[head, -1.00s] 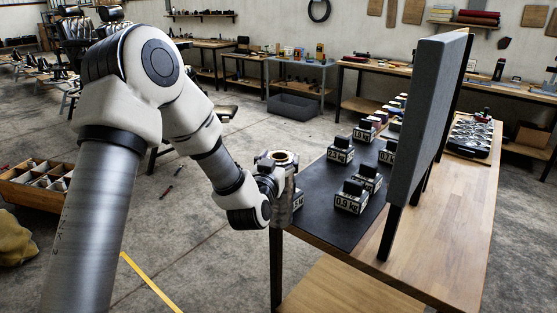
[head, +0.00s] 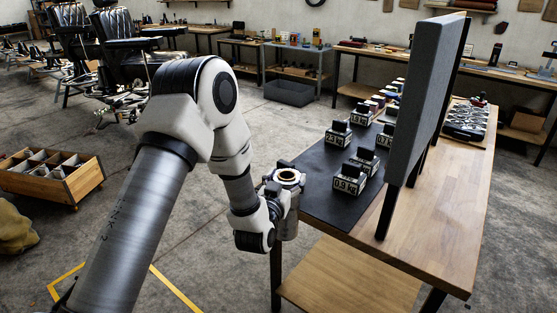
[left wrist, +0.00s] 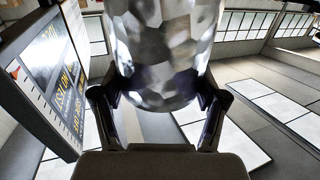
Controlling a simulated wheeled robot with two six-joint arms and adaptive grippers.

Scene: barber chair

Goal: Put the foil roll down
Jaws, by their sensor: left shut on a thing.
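The foil roll (head: 289,218) is a shiny silver cylinder with a brown ring at its top. It stands upright in my left gripper (head: 276,196) in the head view, in front of the table's near left corner. I cannot tell whether it touches the table (head: 440,240). In the left wrist view the crinkled foil roll (left wrist: 165,50) fills the top middle, between the two dark fingers of my left gripper (left wrist: 160,100), which are shut on it. My right gripper is not in view.
A black mat (head: 318,180) on the table bears several labelled weights, such as the 0.9 kg one (head: 347,184). The near mat has bare room. A wooden crate (head: 85,183) stands on the floor at left.

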